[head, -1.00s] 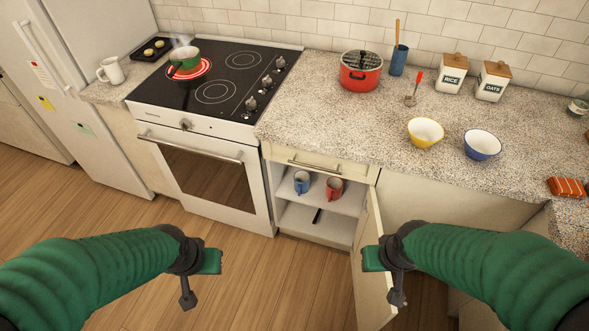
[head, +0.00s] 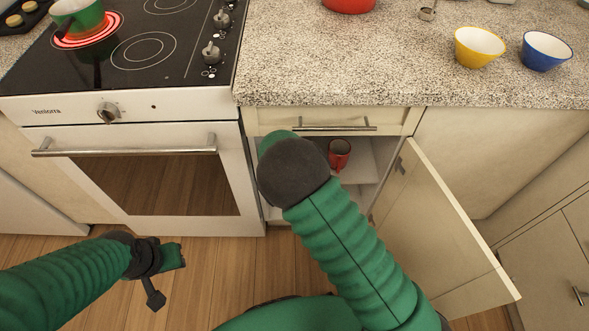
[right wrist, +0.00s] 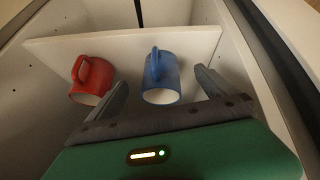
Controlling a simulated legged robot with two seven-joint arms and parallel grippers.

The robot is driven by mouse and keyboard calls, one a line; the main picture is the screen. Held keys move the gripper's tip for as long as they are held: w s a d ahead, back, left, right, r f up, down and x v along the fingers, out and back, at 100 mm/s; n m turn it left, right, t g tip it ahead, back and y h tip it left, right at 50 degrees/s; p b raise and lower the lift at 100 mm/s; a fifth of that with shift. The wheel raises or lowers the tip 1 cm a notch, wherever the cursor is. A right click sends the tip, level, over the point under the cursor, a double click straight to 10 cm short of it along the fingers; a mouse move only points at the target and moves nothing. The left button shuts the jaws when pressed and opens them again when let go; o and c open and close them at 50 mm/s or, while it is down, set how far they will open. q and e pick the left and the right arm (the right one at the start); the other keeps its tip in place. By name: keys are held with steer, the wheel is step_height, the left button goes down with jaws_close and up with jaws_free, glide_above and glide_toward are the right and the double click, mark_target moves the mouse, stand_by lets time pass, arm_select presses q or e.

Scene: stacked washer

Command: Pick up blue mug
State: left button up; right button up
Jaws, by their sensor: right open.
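The cabinet door (head: 440,225) stands open on the right. A drawer (head: 335,122) is just above the opening. The oven (head: 150,170) borders it on the left. A yellow bowl (head: 480,47) and a blue bowl (head: 545,51) sit on the counter (head: 340,70).

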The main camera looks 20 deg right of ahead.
steer(key=shift+w+a+f+b, duration=0.15)
steer(key=shift+w+f+b, duration=0.35)
steer(key=shift+w+f, duration=0.45)
steer(key=w+f, duration=0.1)
steer(key=w+d+f+b, duration=0.2)
steer(key=shift+d+f, duration=0.25)
steer(key=shift+f, duration=0.15)
steer(key=shift+a+r, duration=0.2)
steer(key=shift+a, duration=0.25)
steer(key=shift+c, duration=2.1)
steer(key=shift+d, duration=0.25)
steer(key=c, duration=0.7)
steer(key=shift+s, duration=0.1)
steer(key=c, duration=0.5)
arm_select(q)
steer(key=x, duration=0.3)
steer(key=shift+s+a+f, duration=0.1)
steer(key=shift+s+f, duration=0.3)
arm_select(e)
steer(key=shift+a, duration=0.1)
steer(key=shift+c, duration=0.9)
